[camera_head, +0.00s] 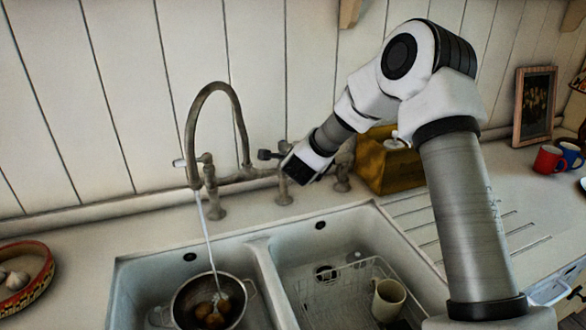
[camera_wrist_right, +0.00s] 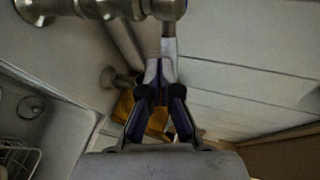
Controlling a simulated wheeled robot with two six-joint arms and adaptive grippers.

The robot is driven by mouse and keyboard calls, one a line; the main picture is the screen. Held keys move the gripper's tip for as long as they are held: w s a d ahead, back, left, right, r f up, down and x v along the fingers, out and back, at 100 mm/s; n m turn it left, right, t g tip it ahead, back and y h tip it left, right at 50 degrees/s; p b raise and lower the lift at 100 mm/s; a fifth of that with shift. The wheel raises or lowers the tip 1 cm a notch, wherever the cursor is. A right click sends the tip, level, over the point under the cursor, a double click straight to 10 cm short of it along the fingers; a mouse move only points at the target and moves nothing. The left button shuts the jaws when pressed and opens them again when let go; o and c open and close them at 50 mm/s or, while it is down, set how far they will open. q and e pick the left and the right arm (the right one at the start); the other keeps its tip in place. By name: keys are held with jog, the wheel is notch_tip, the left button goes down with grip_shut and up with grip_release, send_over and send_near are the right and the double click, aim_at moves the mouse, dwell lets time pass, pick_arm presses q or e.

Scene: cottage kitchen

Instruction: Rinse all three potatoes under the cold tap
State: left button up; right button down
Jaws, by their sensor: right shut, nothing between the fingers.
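The brass-grey tap (camera_head: 213,110) arches over the left sink basin, and a thin stream of water (camera_head: 206,240) runs from its spout. The stream falls into a metal colander (camera_head: 240,290) in that basin. Brown potatoes (camera_head: 212,314) lie in the colander; I cannot tell how many. My right gripper (camera_head: 272,156) is at the right-hand side of the tap, its fingers shut and empty. In the right wrist view the shut fingertips (camera_wrist_right: 158,72) are close to a pale tap lever (camera_wrist_right: 168,45); I cannot tell whether they touch. My left gripper is out of view.
The right basin holds a wire rack (camera_head: 335,295) with a cream mug (camera_head: 388,300). A yellow container (camera_head: 395,165) stands behind my right arm. Red (camera_head: 548,160) and blue (camera_head: 571,154) mugs are at the right. A patterned bowl (camera_head: 38,285) sits at the left.

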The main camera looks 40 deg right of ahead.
jog(key=shift+w+d+n+t+y+b, duration=0.3)
jog(key=shift+d+n+b, duration=0.1)
jog(key=shift+d, duration=0.15)
jog(key=shift+w+d+n+t+y+b, duration=0.2)
jog(key=shift+w+d+n+y+b, duration=0.15)
jog(key=shift+d, duration=0.2)
